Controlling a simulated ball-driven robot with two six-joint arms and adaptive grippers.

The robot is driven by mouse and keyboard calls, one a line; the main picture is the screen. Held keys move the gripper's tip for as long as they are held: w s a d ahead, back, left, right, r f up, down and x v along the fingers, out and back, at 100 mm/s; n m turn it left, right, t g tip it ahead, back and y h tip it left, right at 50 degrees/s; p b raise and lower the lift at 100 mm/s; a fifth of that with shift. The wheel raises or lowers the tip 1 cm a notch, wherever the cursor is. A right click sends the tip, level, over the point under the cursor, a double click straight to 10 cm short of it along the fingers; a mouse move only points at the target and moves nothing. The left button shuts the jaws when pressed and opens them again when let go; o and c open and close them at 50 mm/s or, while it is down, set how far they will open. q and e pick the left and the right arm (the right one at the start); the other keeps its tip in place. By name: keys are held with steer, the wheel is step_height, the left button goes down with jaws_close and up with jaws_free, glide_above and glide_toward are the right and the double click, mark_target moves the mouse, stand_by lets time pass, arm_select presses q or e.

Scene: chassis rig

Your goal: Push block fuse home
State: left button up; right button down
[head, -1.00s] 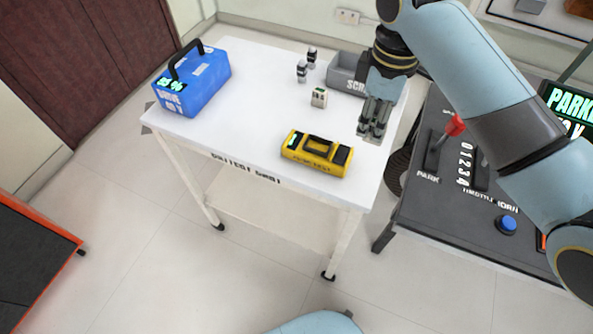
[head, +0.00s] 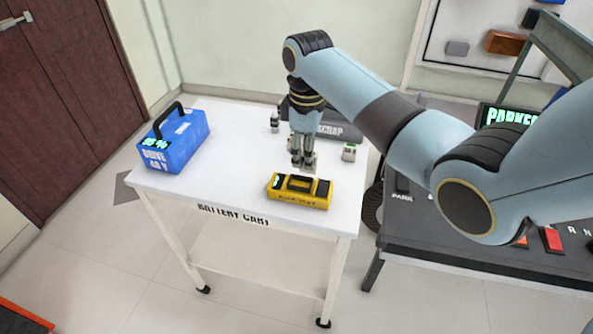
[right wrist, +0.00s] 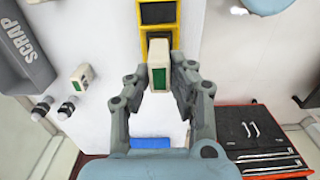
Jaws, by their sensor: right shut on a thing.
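My right gripper (head: 303,166) is over the white cart top, just behind the yellow tester (head: 299,190). In the right wrist view its fingers (right wrist: 158,88) are shut on a block fuse (right wrist: 158,65), a small pale block with a green face. The yellow tester (right wrist: 158,14) lies beyond it; I cannot tell whether they touch. A similar pale block (head: 349,152) stands on the cart to the right in the head view. A pale block with a green mark (right wrist: 80,77) lies on the cart in the wrist view. My left gripper is out of view.
A blue battery box (head: 174,142) stands at the cart's left. A dark control console (head: 400,225) stands right of the cart, partly behind my arm.

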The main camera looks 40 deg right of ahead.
steer(key=shift+w+a+f, duration=0.55)
steer(key=shift+w+f, duration=0.05)
steer(key=shift+w, duration=0.05)
step_height(320, 180, down, 3)
steer(key=shift+a+f, duration=0.1)
steer(key=shift+f, duration=0.35)
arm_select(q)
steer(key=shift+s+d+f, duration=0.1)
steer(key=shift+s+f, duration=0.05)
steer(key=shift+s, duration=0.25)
arm_select(e)
steer(key=shift+f, duration=0.15)
steer(key=c, duration=1.2)
jaws_free()
